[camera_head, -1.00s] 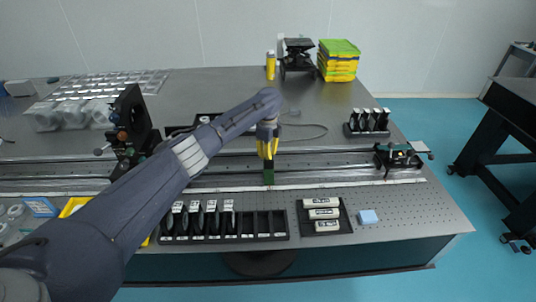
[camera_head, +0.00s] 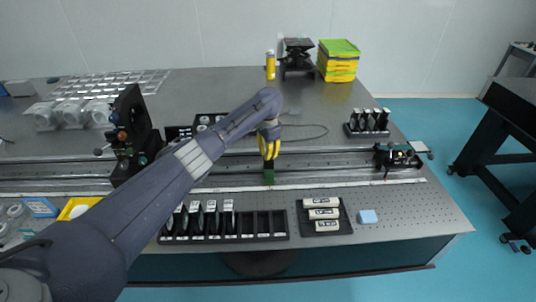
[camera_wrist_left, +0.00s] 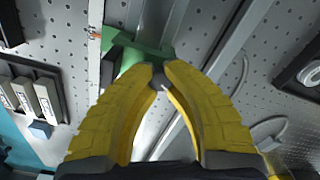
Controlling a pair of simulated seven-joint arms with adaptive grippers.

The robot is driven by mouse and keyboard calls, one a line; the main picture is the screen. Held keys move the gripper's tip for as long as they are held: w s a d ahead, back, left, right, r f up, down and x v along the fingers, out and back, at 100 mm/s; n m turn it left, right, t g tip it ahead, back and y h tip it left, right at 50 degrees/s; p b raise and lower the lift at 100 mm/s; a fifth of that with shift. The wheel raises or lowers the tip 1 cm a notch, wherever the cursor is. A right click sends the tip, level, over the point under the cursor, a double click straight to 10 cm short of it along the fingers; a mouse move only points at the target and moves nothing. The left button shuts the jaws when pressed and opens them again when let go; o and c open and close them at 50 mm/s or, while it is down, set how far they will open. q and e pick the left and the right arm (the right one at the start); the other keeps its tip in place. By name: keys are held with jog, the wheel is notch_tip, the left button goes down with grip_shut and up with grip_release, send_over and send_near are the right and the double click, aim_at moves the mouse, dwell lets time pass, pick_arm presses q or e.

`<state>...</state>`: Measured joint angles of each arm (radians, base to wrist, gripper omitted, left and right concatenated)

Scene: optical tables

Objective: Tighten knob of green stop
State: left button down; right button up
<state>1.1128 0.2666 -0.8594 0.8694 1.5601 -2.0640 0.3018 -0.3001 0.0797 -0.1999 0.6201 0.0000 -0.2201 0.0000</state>
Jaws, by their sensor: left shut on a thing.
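The green stop (camera_head: 268,178) sits on the long rail (camera_head: 330,167) near the middle of the table. In the left wrist view its green body (camera_wrist_left: 130,50) lies just beyond my fingertips. My left gripper (camera_head: 269,158) reaches down to it from above. In the left wrist view the yellow fingers of my left gripper (camera_wrist_left: 158,76) are closed together on a small dark knob (camera_wrist_left: 159,80) at the side of the green stop. The fingertips hide most of the knob. My right gripper is in neither view.
A black rack (camera_head: 250,226) with several holders stands in front of the rail. A tray (camera_head: 346,225) with white labelled pieces and a blue block (camera_head: 368,216) lie to its right. A black optical mount (camera_head: 132,125) stands on the rail at left.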

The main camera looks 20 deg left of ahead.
pick_arm(q)
jog(key=n, duration=0.6)
jog(key=shift+n, duration=0.3)
dwell(0.4)
jog(key=c, duration=1.2)
grip_release()
jog(key=shift+r, duration=0.1)
notch_tip(320, 180, up, 12)
jog(key=shift+f, duration=0.1)
